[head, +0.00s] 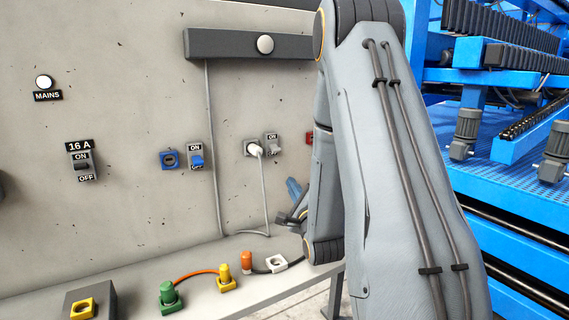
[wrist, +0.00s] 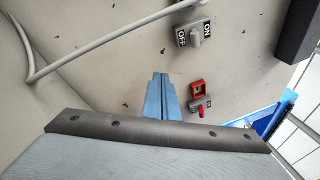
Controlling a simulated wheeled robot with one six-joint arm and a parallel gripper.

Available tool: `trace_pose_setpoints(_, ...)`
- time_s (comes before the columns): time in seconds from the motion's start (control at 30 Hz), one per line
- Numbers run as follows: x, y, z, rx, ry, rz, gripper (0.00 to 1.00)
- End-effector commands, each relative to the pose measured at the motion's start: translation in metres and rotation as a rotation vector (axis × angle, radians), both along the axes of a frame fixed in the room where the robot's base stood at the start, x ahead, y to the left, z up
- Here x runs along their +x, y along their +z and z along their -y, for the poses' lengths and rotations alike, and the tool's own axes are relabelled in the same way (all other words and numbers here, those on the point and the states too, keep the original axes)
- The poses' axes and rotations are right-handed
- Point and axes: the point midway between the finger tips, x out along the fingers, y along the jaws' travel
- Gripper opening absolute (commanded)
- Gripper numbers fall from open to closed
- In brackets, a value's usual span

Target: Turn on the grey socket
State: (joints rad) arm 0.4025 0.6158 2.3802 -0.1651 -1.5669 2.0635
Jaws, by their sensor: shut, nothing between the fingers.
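The grey socket (head: 249,149) is on the concrete wall with a white plug (head: 256,150) in it. Its grey switch (head: 271,144) is just to the right; the ON label shows at its top. The switch also shows in the wrist view (wrist: 193,37), with OFF and ON labels at its two ends; I cannot tell for sure which way its lever is set. My gripper (head: 293,188) has blue fingers, shut and empty, below and right of the switch in the head view. The fingertips (wrist: 160,77) are apart from the switch in the wrist view.
A red socket (wrist: 196,88) with a red switch (wrist: 200,105) is near my fingers. A blue socket (head: 169,159) and blue switch (head: 196,158) are to the left. A grey cable (head: 265,200) hangs from the plug. Coloured connectors (head: 226,280) lie on the ledge below.

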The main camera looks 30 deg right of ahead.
Motion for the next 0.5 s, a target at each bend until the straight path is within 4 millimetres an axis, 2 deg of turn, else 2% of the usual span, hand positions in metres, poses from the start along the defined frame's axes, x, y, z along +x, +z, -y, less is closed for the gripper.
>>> trace_pose_setpoints(0.03,-0.004,0.001,0.008,0.053,0.001,0.065,0.0)
trace_pose_setpoints(0.2,-0.014,0.014,0.018,0.168,0.027,0.217,0.0)
trace_pose_setpoints(0.5,-0.017,0.018,0.019,0.194,0.037,0.251,0.0)
